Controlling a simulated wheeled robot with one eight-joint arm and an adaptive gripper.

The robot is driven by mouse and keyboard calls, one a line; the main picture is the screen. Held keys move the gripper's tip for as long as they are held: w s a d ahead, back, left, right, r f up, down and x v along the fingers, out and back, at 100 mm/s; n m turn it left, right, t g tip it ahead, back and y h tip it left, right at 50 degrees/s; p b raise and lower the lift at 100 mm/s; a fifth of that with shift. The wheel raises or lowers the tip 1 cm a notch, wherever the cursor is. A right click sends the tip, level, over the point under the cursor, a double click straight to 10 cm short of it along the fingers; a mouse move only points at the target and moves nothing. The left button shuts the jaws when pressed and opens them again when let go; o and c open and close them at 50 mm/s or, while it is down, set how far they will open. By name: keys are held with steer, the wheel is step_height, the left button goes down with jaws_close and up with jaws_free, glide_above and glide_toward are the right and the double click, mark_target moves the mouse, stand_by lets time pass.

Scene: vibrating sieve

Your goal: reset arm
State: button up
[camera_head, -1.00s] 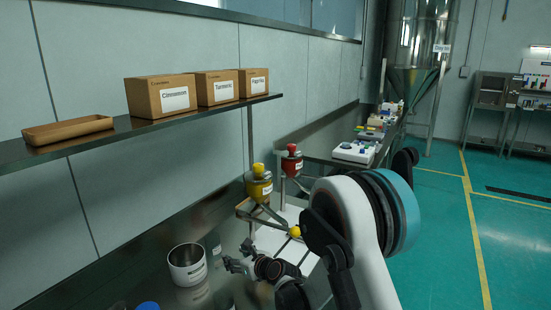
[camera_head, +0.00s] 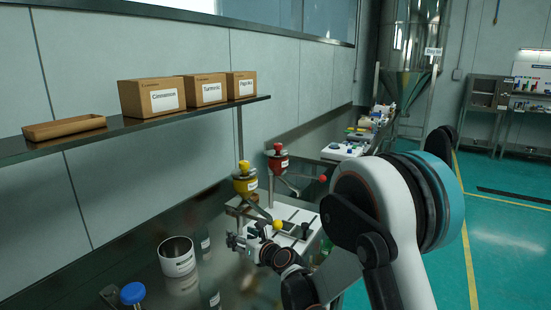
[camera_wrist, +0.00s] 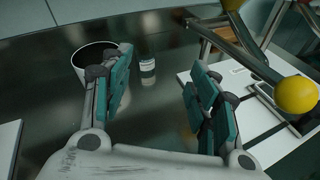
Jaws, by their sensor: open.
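My gripper (camera_wrist: 160,100) is open and empty in the wrist view, its teal-padded fingers spread over the dark metal counter. In the head view my gripper (camera_head: 236,240) hangs above the counter, between a white labelled pot (camera_head: 177,262) and the white sieve machine (camera_head: 297,220). The pot also shows beyond the left finger in the wrist view (camera_wrist: 92,62). A yellow ball knob (camera_wrist: 296,94) of the machine lies to the right of the fingers. A small labelled bottle (camera_wrist: 147,70) stands on the counter beyond the finger gap. My arm hides part of the counter.
Yellow (camera_head: 246,184) and red (camera_head: 278,162) hoppers stand by the machine. A shelf (camera_head: 190,115) holds Cinnamon (camera_head: 152,97), Turmeric (camera_head: 204,89) and Paprika (camera_head: 241,84) boxes and an empty tray (camera_head: 65,128). A blue-topped item (camera_head: 133,293) is at the lower left.

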steer(key=d+r+m+t+h, duration=0.1)
steer(key=d+r+m+t, duration=0.1)
steer(key=d+r+m, duration=0.45)
steer(key=d+r+m+t+h, duration=0.2)
steer(key=d+r+m, duration=0.1)
steer(key=r, duration=0.6)
steer(key=s+d+r+m+h, duration=0.3)
steer(key=s+d+r+m, duration=0.1)
steer(key=d+m, duration=0.35)
steer(key=s+d+r+m+h, duration=0.4)
steer(key=d+m, duration=0.2)
steer(key=d, duration=0.2)
steer(key=s+d+f+m+g+h, duration=0.35)
steer(key=s+d+m, duration=0.65)
steer(key=s, duration=0.4)
steer(key=s+a+f+m+g+y, duration=0.2)
steer(key=s+f+m, duration=0.1)
steer(key=s, duration=0.5)
steer(key=s+a+f+m+g+y, duration=0.1)
steer(key=s+f+m+g+y, duration=0.1)
steer(key=s+f, duration=0.4)
steer(key=s+m+g, duration=0.1)
steer(key=s+m, duration=0.1)
steer(key=s, duration=0.1)
steer(key=shift+a+f+m, duration=0.3)
steer(key=shift+a, duration=0.05)
